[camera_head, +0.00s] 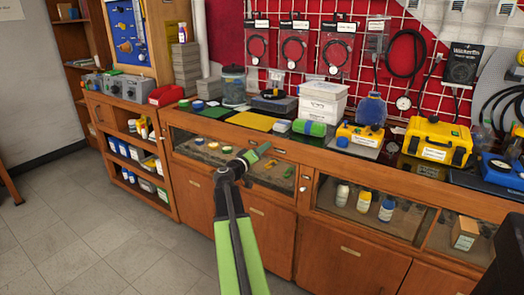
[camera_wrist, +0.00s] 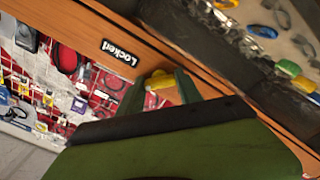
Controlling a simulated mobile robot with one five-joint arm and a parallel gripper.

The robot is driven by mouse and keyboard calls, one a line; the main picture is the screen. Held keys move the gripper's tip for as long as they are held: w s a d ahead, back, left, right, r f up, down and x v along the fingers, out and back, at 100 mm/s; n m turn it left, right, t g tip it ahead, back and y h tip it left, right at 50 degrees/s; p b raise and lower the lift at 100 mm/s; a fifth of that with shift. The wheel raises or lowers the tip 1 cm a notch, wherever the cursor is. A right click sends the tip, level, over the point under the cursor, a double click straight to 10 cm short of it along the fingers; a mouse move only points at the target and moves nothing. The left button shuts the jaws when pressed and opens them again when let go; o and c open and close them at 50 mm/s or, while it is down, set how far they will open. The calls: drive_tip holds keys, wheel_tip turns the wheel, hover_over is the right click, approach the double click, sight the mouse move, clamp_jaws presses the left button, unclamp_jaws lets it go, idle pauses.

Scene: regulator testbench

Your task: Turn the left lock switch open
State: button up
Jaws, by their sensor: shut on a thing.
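The yellow lock switch (camera_wrist: 158,82) sits on the wooden cabinet front in the wrist view, beside a black label reading "Locked" (camera_wrist: 120,53). My gripper (camera_wrist: 160,90) has its green fingers on both sides of the switch and is shut on it. In the head view my gripper (camera_head: 267,148) reaches the front rail of the wooden counter (camera_head: 335,160), near its upper edge. The switch is hidden behind the gripper in that view.
Display compartments under the countertop hold loose parts and bottles (camera_head: 364,201). A green roll (camera_head: 311,128), white boxes (camera_head: 322,101) and yellow cases (camera_head: 437,140) stand on top. Hoses hang on the red back panel. Grey floor is free at left.

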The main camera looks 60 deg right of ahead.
drive_tip(key=shift+a+n, duration=0.15)
drive_tip(key=shift+n, duration=4.3)
drive_tip(key=shift+a+n, duration=0.15)
drive_tip(key=shift+n, duration=4.3)
drive_tip(key=o, duration=1.4)
drive_tip(key=a, duration=1.7)
drive_tip(key=shift+a, duration=0.2)
drive_tip(key=shift+w, duration=0.1)
